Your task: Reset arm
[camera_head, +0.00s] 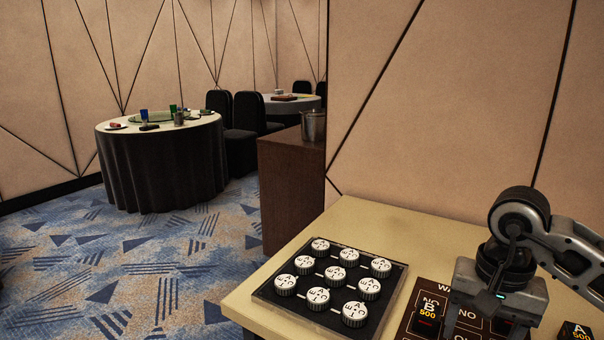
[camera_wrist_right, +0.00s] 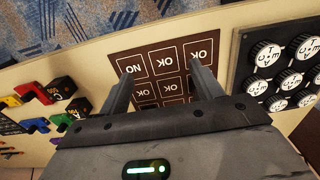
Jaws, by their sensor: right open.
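My right gripper (camera_head: 485,328) hangs over the brown panel (camera_head: 440,291) at the lower right of the head view, its lower end near the bottom edge. In the right wrist view the same gripper (camera_wrist_right: 162,75) has two fingers spread apart with nothing between them. The brown panel (camera_wrist_right: 113,48) lies beyond the fingers, with white-framed squares reading OK and NO. The gripper body hides its lower part. The height of the fingers above the panel is hard to tell. My left gripper is in neither view.
A black tray (camera_head: 262,292) of round white dials is left of the gripper. A block marked 500 (camera_head: 426,321) is beside a finger. Coloured blocks (camera_wrist_right: 62,92) lie left in the wrist view. The cream table (camera_head: 375,216) is bare behind the tray. A round dining table (camera_head: 160,170) stands farther back.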

